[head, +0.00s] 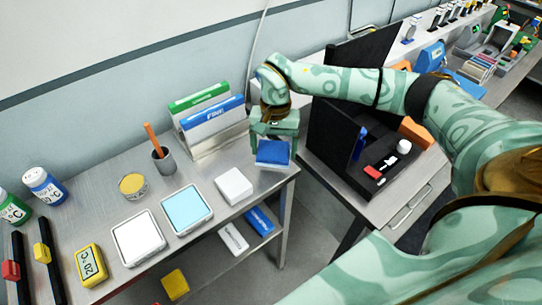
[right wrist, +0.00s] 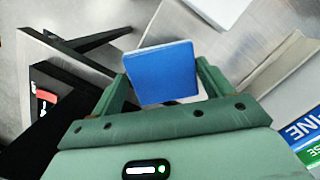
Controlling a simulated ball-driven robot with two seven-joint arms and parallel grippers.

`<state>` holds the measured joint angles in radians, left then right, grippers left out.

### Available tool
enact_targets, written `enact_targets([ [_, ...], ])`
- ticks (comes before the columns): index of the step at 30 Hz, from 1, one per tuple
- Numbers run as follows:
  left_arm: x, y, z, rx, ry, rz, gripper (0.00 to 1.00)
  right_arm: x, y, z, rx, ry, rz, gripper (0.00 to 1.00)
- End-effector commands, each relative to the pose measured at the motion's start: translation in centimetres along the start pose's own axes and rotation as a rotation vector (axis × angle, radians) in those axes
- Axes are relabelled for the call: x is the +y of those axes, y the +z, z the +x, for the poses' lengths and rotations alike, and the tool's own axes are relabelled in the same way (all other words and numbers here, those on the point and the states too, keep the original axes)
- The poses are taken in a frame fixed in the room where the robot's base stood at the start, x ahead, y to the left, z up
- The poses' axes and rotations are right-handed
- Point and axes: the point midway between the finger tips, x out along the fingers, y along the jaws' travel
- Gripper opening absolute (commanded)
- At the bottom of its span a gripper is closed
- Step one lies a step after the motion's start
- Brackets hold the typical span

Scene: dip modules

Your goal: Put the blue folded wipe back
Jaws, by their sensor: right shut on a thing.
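The blue folded wipe (head: 272,153) is a flat blue square block in the head view, near the right end of the metal table. It also shows in the right wrist view (right wrist: 163,72), between the two fingers. My right gripper (head: 273,145) is shut on it and points down over the table's right end. Whether the wipe touches the table cannot be told. A white folded wipe (head: 234,186) lies on the table to the left of it. My left gripper is not in view.
White (head: 138,238) and light-blue (head: 186,209) trays lie on the table. Green (head: 200,97) and blue (head: 212,112) labelled binders stand behind, by a cup with an orange stick (head: 163,159). A black panel (head: 333,135) stands right of the gripper. A lower shelf (head: 215,262) holds several blocks.

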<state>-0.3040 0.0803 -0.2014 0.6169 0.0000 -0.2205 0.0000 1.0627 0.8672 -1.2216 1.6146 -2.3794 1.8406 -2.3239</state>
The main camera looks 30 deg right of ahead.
Motion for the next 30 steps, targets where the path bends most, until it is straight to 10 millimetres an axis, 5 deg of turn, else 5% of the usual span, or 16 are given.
enact_targets([
  [13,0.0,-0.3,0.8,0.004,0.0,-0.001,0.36,-0.8,-2.0,4.7,-0.002,0.001,-0.001,0.58],
  [24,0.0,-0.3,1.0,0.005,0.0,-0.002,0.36,-0.8,-2.1,5.2,0.0,0.001,-0.002,0.58],
  [25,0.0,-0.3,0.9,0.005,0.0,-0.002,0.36,-0.8,-2.1,5.2,0.001,0.001,-0.002,0.84],
  [27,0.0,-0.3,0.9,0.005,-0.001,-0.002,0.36,-0.8,-2.1,5.1,0.001,0.001,-0.002,1.0],
  [30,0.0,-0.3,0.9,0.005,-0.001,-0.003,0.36,-0.8,-2.1,5.1,0.001,0.001,-0.002,1.0],
])
